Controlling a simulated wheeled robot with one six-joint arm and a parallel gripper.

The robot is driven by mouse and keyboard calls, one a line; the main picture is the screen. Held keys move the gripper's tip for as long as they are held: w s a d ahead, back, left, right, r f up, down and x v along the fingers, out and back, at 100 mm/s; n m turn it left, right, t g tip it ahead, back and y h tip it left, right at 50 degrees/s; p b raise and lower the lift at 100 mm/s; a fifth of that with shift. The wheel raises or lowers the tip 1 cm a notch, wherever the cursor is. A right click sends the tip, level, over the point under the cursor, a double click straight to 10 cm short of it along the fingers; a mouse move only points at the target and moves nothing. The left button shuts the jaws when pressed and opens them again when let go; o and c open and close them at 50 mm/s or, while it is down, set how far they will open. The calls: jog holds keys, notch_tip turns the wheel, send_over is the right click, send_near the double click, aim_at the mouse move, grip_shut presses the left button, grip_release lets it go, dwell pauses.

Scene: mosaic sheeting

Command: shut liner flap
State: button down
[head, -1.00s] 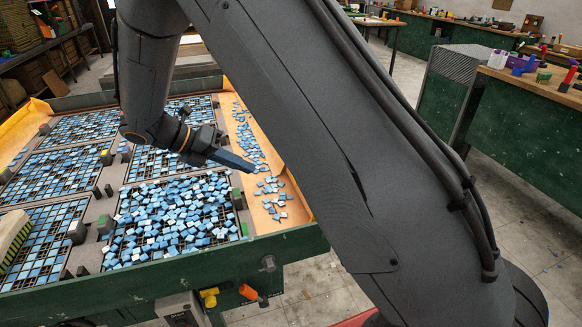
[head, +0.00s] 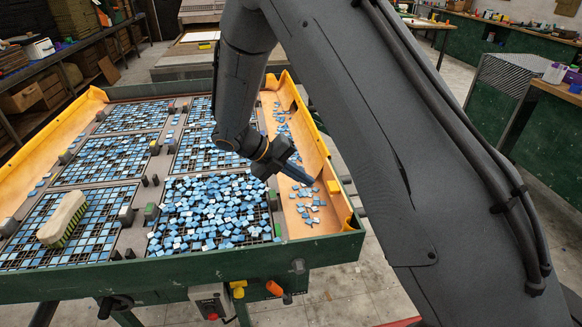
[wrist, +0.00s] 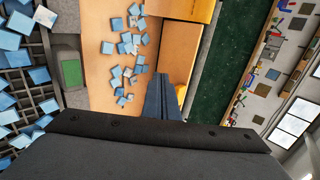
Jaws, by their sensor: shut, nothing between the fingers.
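An orange liner (head: 297,222) runs along the right side of the sorting table, with loose blue tiles on it. It also shows in the wrist view (wrist: 98,70). A yellow-orange panel of the liner (wrist: 188,9) stands out at the top of the wrist view and looks like the flap; I cannot tell how far it is folded. My gripper (head: 311,181) is shut and empty, its long dark fingers pointing down and right over the liner, near its outer side. The fingers (wrist: 161,78) hide part of the liner, and contact is unclear.
Grid trays of blue tiles (head: 205,250) fill the table left of the liner, with small posts between them. The green table rim (head: 240,276) borders the front. Open floor lies right of the table.

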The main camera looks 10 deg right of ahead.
aim_at(331, 192)
jog(key=shift+d+f+p, duration=0.25)
jog(key=shift+d+p, duration=0.1)
jog(key=shift+d, duration=0.5)
jog(key=shift+d+f+p, duration=0.2)
jog(key=shift+d+p, duration=0.15)
jog(key=shift+d, duration=0.55)
jog(key=shift+d+f+p, duration=0.25)
jog(key=shift+d+p, duration=0.1)
jog(key=shift+d, duration=0.5)
